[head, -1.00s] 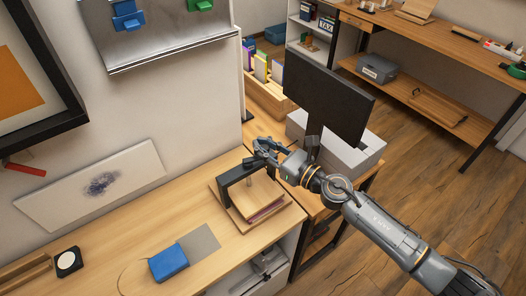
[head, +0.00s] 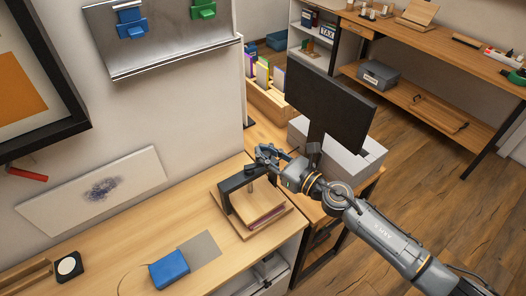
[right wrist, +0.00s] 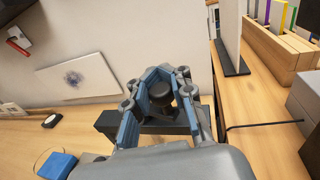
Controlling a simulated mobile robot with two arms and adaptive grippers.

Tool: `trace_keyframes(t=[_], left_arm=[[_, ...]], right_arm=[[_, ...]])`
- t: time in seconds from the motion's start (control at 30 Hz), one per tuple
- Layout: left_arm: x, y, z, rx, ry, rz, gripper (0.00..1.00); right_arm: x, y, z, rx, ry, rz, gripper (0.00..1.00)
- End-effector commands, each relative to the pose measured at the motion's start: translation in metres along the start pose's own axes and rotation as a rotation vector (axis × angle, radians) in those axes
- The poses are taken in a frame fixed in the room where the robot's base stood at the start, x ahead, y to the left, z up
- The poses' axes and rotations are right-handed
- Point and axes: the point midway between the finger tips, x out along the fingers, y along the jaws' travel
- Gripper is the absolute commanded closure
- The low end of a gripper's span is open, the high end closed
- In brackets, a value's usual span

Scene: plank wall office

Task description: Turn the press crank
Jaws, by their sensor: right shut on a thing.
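The press (head: 228,189) stands on the wooden desk near its right end. It has a dark frame over stacked wooden boards (head: 250,208), with a short post beneath the top bar. My right gripper (head: 266,153) is at the top of the press. In the right wrist view its blue-padded fingers (right wrist: 160,92) are shut around a dark round knob (right wrist: 159,89) of the press crank. The dark top bar of the press (right wrist: 110,122) shows below the fingers. My left gripper is not in view.
A blue block (head: 169,269) and a grey pad (head: 200,248) lie on the desk (head: 140,225) left of the press. A monitor (head: 328,105) and a pale box (head: 350,160) stand close behind my right arm. The wall is behind the desk.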

Motion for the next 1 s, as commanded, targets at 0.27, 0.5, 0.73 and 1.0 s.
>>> trace_keyframes(t=[0.27, 0.5, 0.73, 1.0], left_arm=[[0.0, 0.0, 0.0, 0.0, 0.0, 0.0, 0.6], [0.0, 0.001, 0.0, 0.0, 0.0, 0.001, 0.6], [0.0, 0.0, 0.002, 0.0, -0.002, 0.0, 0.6], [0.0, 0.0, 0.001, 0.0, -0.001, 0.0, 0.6]], right_arm=[[-0.001, -0.006, 0.002, -0.005, -0.002, -0.013, 0.58], [0.0, -0.003, 0.001, -0.002, -0.001, -0.006, 0.54], [-0.012, -0.003, 0.0, 0.0, 0.0, -0.006, 0.54], [-0.068, -0.003, -0.002, 0.002, 0.002, -0.007, 0.54]])
